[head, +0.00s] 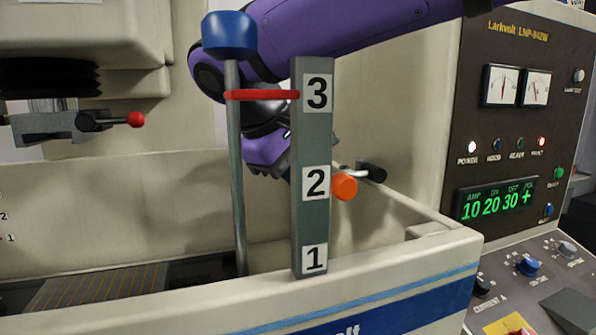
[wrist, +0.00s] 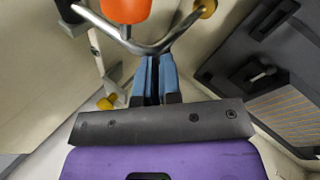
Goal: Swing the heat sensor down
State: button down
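An orange knob (head: 345,187) shows beside the scale post, near the label 2. A short metal rod with a black end (head: 374,171) is just behind it. In the wrist view an orange cylinder (wrist: 124,9) sits at the top, by a bent metal tube (wrist: 148,46); I take this to be the heat sensor and its arm. My gripper (wrist: 156,62) has its blue fingers close together with a narrow slit. Their tips are at the tube's bend; I cannot tell whether they touch it. In the head view the scale post hides my fingers.
The grey scale post (head: 311,225), labelled 1 to 3, and a blue-topped rod (head: 238,190) with a red pointer (head: 262,95) stand at the tank's front wall (head: 380,270). A control panel (head: 520,130) is at right. A slatted plate (head: 90,290) lies inside the tank.

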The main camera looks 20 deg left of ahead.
jog(key=shift+f, duration=0.2)
jog(key=v, duration=1.1)
